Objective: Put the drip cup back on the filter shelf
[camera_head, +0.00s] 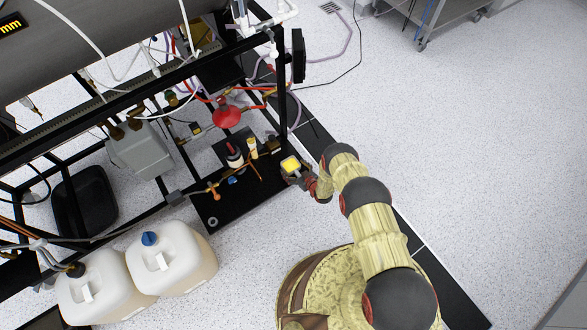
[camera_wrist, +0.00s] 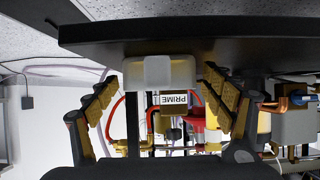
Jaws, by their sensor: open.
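The drip cup (camera_head: 291,164) shows yellow from above at the right edge of the black filter shelf (camera_head: 232,203). In the upside-down wrist view it is a pale, translucent, boxy cup (camera_wrist: 160,73) against the dark shelf (camera_wrist: 215,32), and it appears to rest on it. My gripper (camera_head: 297,176) is at the cup. In the wrist view my open gripper (camera_wrist: 160,80) has one finger on each side of the cup, with a visible gap on the left. The gap on the right is small, and I cannot tell whether that finger touches.
Small bottles (camera_head: 235,156) and a red round part (camera_head: 226,117) are near the shelf, inside the black frame. A PRIME label (camera_wrist: 174,99) shows beyond the cup. Two white jugs (camera_head: 172,260) stand at lower left. The floor on the right is clear.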

